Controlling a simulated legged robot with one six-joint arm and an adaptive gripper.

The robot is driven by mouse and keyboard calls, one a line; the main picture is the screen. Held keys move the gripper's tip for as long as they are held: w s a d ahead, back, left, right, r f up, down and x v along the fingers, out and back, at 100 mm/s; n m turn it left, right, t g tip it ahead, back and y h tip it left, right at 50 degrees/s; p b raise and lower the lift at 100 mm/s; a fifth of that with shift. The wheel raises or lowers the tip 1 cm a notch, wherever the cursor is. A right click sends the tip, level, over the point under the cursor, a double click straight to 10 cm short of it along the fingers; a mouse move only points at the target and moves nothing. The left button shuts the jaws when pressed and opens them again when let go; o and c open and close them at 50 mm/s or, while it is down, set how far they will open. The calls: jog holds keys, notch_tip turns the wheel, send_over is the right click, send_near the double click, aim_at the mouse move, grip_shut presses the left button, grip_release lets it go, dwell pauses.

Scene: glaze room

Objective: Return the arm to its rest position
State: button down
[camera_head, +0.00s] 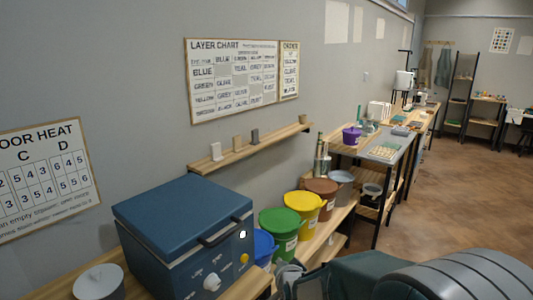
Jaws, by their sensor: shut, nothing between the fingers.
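Large dark teal and grey rounded parts of my arm (370,276) fill the bottom right of the head view. My gripper (289,274) appears at the bottom edge, to the left of these parts, as small grey and dark pieces cut off by the frame. It is shut and I see nothing held in it. In the picture it lies just below the blue bucket (264,246) and right of the blue kiln-like box (180,230). I cannot tell how far it is from them.
Green (279,230), yellow (303,206) and brown (322,193) buckets stand along the wooden bench. A wall shelf (240,155) holds small tiles. A grey-topped table (385,150) stands farther back. The brown floor (440,200) at right is clear.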

jog(key=s+d+r+n+g, duration=0.2)
jog(key=s+d+r, duration=0.1)
jog(key=s, duration=0.6)
jog(key=s+d+r+n+g+h, duration=0.1)
jog(key=s+d+r+n+g, duration=0.1)
jog(key=s, duration=0.8)
jog(key=s+d+r+n+g+h, duration=0.1)
jog(key=s+d+r+n+g, duration=0.2)
jog(key=s+d, duration=0.3)
jog(key=s+r, duration=0.1)
jog(key=s, duration=0.3)
jog(key=shift+d+r, duration=0.25)
jog(key=shift+d, duration=0.1)
